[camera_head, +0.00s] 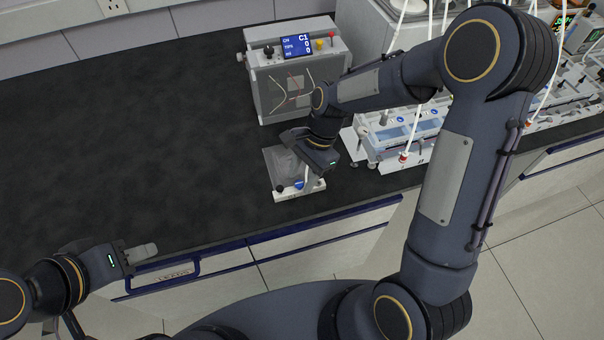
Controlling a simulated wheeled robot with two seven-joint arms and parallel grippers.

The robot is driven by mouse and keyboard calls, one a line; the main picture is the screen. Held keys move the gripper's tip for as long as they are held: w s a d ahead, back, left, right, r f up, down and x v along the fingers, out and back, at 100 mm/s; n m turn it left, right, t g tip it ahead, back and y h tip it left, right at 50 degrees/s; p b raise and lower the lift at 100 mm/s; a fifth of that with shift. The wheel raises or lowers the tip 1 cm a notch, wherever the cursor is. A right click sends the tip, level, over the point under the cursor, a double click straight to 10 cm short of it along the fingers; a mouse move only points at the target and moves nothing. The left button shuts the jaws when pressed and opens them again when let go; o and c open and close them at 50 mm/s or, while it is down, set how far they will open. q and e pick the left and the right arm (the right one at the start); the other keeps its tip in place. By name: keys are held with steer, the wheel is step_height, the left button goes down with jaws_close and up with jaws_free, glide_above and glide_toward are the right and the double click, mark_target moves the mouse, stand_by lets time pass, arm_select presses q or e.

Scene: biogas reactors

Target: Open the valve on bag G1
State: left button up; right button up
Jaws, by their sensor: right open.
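A clear gas bag (283,160) lies on the black counter near its front edge, in front of a grey box-shaped device. Its white front strip carries a blue valve (299,185) and a dark knob (280,188). A G1 label is not legible. My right gripper (308,184) reaches down over the bag's right side, open, with its fingers close to the blue valve. Whether it touches the valve cannot be told. My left gripper (146,252) is at the counter's front edge at lower left, away from the bag. Its fingers appear as one pale block, so its opening is unclear.
The grey device (297,80) with a blue display stands behind the bag. White racks with bottles and tubes (405,125) stand to its right, partly behind my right arm. The counter's left part (120,130) is clear.

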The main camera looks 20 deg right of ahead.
jaws_close()
stand_by(0.3)
